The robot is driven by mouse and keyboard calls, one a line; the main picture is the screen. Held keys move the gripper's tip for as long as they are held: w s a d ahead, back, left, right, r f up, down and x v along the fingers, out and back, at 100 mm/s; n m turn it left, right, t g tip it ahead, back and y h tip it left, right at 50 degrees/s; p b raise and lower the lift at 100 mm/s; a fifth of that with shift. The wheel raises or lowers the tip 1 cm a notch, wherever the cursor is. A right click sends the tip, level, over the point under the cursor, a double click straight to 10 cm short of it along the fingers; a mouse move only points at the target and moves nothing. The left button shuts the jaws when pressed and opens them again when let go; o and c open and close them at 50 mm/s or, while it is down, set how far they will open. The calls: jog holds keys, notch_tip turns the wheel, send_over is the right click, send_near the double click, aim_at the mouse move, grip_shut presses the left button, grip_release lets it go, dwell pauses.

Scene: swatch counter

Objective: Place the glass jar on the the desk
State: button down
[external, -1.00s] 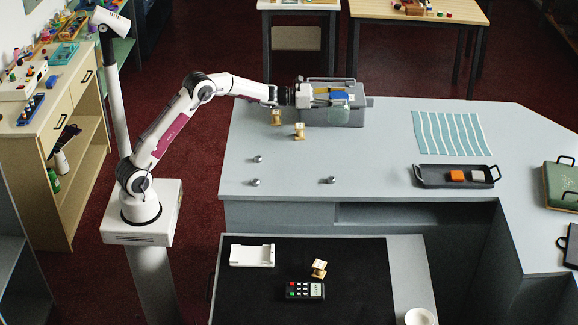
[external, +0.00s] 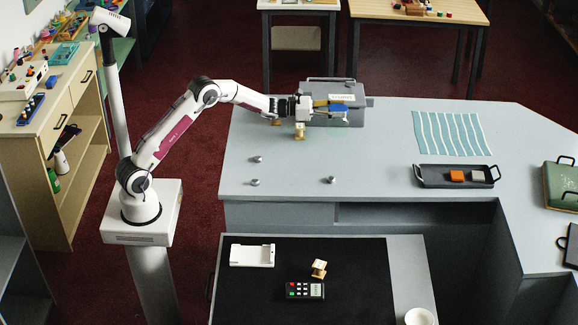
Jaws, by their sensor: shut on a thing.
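My gripper (external: 336,108) is over the back left of the grey desk (external: 300,165), in front of a grey lidded box.
The grey box (external: 358,116) stands just behind my gripper. A small gold block (external: 299,132) is close below my wrist. Several metal knobs (external: 331,180) lie farther forward. A dark tray (external: 430,181) and a striped cloth (external: 450,133) are to the right. The desk's middle is clear.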

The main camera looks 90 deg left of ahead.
jog(key=shift+f, duration=0.15)
jog(key=shift+f, duration=1.9)
jog(key=shift+f, duration=0.1)
jog(key=c, duration=0.9)
grip_release()
jog(key=shift+f, duration=0.1)
jog(key=shift+s, duration=0.1)
jog(key=shift+s, duration=0.45)
jog(key=shift+s+d, duration=0.1)
jog(key=shift+s, duration=5.4)
